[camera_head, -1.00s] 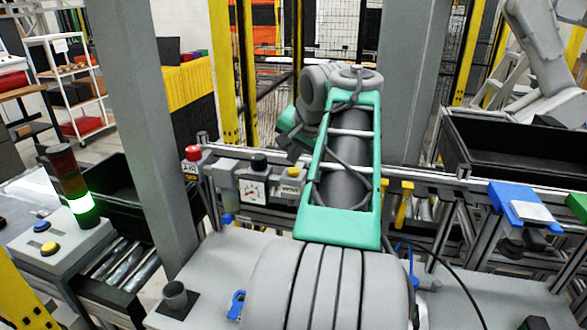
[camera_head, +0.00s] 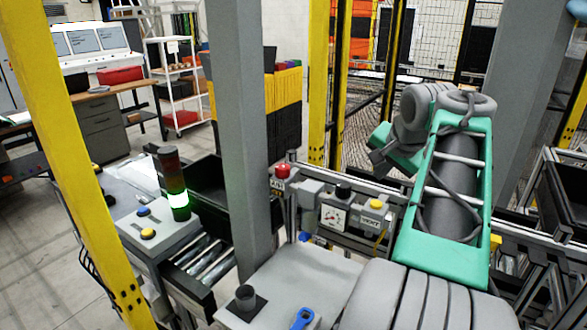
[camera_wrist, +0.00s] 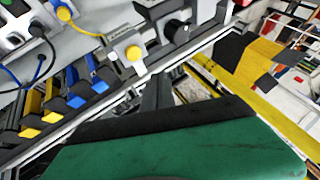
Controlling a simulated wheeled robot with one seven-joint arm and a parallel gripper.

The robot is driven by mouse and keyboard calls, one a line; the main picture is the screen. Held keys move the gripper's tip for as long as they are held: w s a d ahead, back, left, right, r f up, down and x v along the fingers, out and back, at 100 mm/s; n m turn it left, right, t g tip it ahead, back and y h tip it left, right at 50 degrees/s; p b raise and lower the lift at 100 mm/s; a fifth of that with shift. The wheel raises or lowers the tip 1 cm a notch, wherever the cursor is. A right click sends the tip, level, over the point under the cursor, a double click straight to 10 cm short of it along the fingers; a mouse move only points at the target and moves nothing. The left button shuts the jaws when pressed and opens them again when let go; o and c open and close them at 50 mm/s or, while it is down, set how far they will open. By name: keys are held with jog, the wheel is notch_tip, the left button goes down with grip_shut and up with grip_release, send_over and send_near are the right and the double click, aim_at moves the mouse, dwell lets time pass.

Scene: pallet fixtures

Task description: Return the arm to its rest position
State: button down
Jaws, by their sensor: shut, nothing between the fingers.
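My arm, grey and green, rises from the lower right of the head view and bends at a grey joint. My gripper (camera_head: 378,152) shows as a small dark shape at the arm's far end, left of the green link. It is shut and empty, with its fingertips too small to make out.
A grey post (camera_head: 241,130) stands left of the arm. A lit signal tower (camera_head: 175,185) stands at left. Black bin (camera_head: 568,205) at right. Yellow-handled clamps (camera_wrist: 31,115) show in the wrist view.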

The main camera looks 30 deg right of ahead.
jog(key=w+a+f+n+y+b, duration=0.1)
jog(key=w+a+f+n, duration=0.3)
jog(key=a, duration=0.7)
jog(key=s+a+f+n+y+b, duration=0.1)
jog(key=a+f+n, duration=0.2)
jog(key=a+f, duration=0.5)
jog(key=s+a+f+n+g, duration=0.1)
jog(key=s+a+f+n, duration=0.2)
jog(key=a, duration=0.5)
jog(key=s+a+f+n+g+y, duration=0.1)
jog(key=s+a+f+n, duration=0.3)
jog(key=s+a+f, duration=0.2)
jog(key=shift+a+f+b, duration=0.3)
jog(key=shift+a+f, duration=0.4)
jog(key=shift+a, duration=0.25)
jog(key=shift+a, duration=0.1)
